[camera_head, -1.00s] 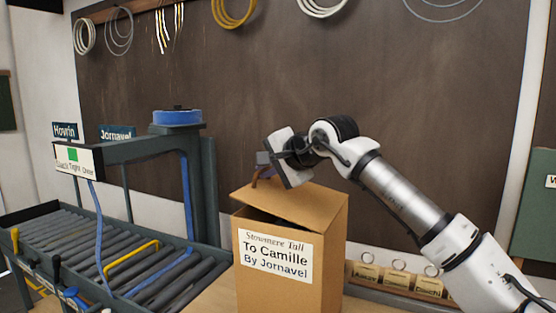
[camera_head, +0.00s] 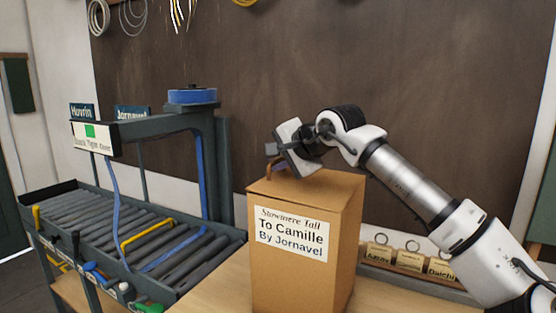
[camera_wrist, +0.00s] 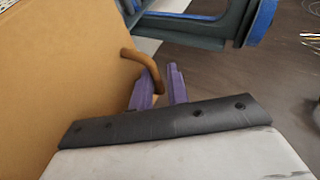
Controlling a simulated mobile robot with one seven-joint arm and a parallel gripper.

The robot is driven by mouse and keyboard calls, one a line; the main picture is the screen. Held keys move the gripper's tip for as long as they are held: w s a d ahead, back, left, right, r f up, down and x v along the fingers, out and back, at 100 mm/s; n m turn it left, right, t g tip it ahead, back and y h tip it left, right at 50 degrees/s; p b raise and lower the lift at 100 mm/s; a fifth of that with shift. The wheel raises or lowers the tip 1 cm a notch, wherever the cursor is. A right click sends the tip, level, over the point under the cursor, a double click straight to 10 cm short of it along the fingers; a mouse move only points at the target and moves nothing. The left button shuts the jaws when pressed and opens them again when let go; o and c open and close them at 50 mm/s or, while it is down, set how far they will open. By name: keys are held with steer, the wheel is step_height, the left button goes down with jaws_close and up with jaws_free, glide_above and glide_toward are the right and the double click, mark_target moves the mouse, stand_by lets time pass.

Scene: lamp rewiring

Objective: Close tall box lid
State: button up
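The tall cardboard box (camera_head: 338,250) stands on the bench with a white label reading "Stowmere Tall, To Camille, By Jornavel". Its lid (camera_head: 325,186) lies down across the top, with no clear gap at the front edge. A brown curved handle (camera_wrist: 132,55) rises from the lid; it also shows near the lid's back left in the head view (camera_head: 277,167). My gripper (camera_head: 272,152) is above that part of the lid. In the wrist view, its purple fingers (camera_wrist: 160,88) are close on both sides of the handle and appear shut on it.
A roller conveyor (camera_head: 140,240) with a grey frame and blue strap stands left of the box. Tagged key blocks (camera_head: 410,260) sit in a row right of it, under my arm. A dark wall panel (camera_head: 420,70) is behind.

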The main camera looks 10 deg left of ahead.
steer(key=shift+o, duration=1.4)
steer(key=b+v, duration=0.2)
steer(key=v, duration=1.1)
steer(key=shift+s+d+r+b, duration=0.2)
steer(key=shift+s+d+b, duration=0.05)
steer(key=shift+b, duration=0.15)
